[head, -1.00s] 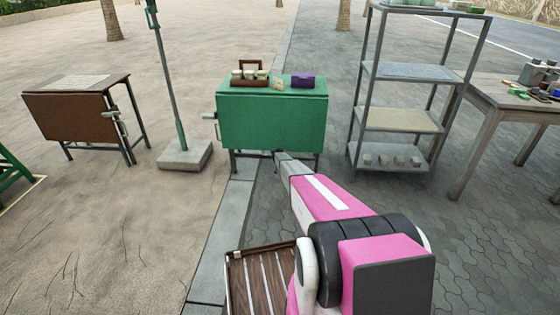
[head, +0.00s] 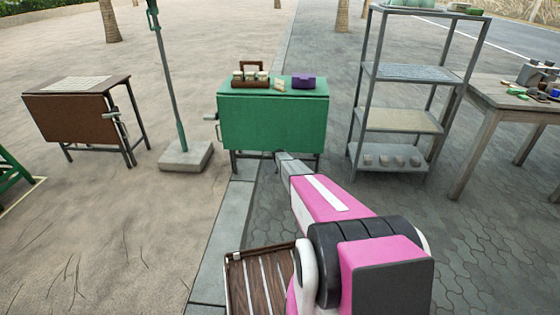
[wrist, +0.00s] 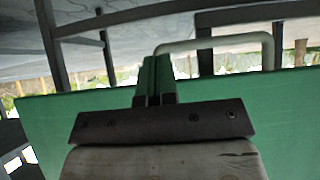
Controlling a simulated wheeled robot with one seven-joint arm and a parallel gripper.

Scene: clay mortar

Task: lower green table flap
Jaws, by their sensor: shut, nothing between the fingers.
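The green table (head: 262,88) stands ahead of me. Its green flap (head: 272,125) hangs steeply down at the front. A small light handle or lever (head: 211,117) sticks out at its left side. My arm reaches to the flap's lower edge, and my gripper's fingertips are hidden in the head view. In the wrist view my gripper (wrist: 154,72) is shut and empty, in front of the green panel (wrist: 285,112). A pale bent bar (wrist: 215,43) lies just beyond the fingers; I cannot tell whether they touch it.
A wooden carrier with cups (head: 250,80) and a purple box (head: 303,81) stand on the green tabletop. A brown flap table (head: 70,118) and a post on a concrete base (head: 185,156) are left. A metal shelf (head: 400,121) and a work table (head: 490,100) are right.

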